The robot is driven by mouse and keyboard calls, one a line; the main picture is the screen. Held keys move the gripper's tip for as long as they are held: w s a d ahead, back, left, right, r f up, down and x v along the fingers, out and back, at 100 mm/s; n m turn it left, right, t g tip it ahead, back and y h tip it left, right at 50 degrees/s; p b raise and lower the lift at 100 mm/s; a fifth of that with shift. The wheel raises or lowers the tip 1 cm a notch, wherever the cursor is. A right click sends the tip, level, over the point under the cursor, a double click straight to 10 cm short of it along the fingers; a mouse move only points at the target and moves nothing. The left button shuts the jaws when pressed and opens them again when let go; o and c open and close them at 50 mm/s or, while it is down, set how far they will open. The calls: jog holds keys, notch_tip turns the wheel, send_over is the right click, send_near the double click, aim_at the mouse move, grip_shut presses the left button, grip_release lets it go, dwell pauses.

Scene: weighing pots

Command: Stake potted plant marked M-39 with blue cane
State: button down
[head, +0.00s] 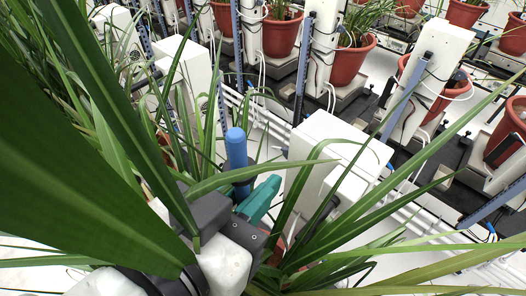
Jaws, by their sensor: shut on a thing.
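My gripper (255,208) is at the lower middle of the head view, with dark grey and teal parts. It is shut on the blue cane (236,160), which stands roughly upright with its rounded top showing above the jaws. The cane's lower end is hidden behind my gripper and leaves. Long green leaves (340,215) spread out just right of my gripper; their pot is almost wholly hidden. I see no readable M-39 mark, so I cannot tell which plant bears it.
Large leaves (90,130) cover the left side close to the camera. A white box (322,140) stands just right of the cane. Red-brown pots (281,33) on dark weighing bases, white posts, blue-grey strips and cables fill the back and right.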

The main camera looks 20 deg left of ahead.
notch_tip(320, 180, down, 15)
jog(key=b, duration=0.9)
dwell(0.7)
